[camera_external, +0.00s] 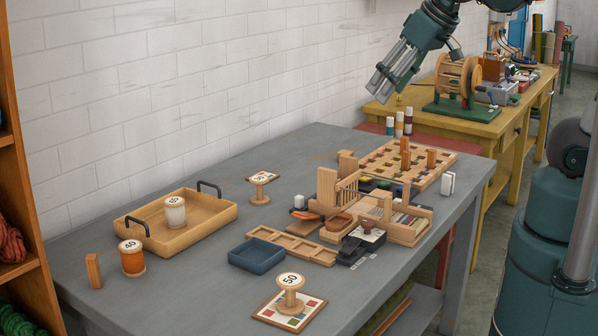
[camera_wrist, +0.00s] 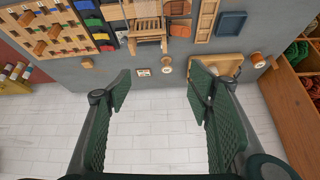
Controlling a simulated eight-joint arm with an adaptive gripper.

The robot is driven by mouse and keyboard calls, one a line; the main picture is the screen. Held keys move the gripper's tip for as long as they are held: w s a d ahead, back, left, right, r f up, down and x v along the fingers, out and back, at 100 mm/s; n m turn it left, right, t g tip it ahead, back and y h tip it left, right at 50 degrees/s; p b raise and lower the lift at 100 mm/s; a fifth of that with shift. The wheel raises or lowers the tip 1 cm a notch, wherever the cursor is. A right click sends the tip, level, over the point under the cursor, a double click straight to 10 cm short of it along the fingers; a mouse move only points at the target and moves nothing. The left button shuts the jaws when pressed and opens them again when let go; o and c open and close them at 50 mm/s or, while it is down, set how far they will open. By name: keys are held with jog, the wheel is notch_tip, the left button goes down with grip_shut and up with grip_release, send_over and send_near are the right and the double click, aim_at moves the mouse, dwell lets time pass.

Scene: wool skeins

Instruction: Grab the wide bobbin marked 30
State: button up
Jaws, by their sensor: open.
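A wide pale wooden bobbin (camera_external: 261,196) stands upright on the grey table, right of the wooden tray. Its top label is too small to read surely. In the wrist view a round wooden bobbin (camera_wrist: 166,64), seemingly the same one, lies beyond the gap between my fingertips. Another wide bobbin, marked 50 (camera_external: 290,283), stands on a patterned card at the front. An orange bobbin marked 40 (camera_external: 133,261) stands at the left. My gripper (camera_external: 382,88) is open and empty, high above the table's far end; its spread fingers show in the wrist view (camera_wrist: 160,88).
The wooden tray (camera_external: 218,219) with black handles holds a whitish bobbin (camera_external: 175,212). A blue tray (camera_external: 257,254), a wooden loom piece (camera_external: 337,190) and a pegged board (camera_external: 437,163) crowd the middle and right. The white wall (camera_external: 200,90) runs behind the table.

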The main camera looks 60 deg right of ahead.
jog(key=w+f+m+g, duration=0.1)
jog(key=w+m, duration=0.2)
jog(key=w, duration=0.7)
jog(key=m+g+h+b, duration=0.3)
jog(key=m, duration=0.5)
send_over(259, 179)
jog(key=s+a, duration=0.2)
jog(key=f, duration=2.4)
jog(key=shift+w+d+f, duration=0.1)
jog(key=shift+w+f, duration=0.1)
jog(key=shift+f, duration=0.05)
jog(key=shift+w+f, duration=0.2)
jog(key=shift+f, duration=0.2)
jog(key=shift+b+x, duration=0.4)
jog(key=shift+x, duration=0.85)
jog(key=shift+f, duration=0.15)
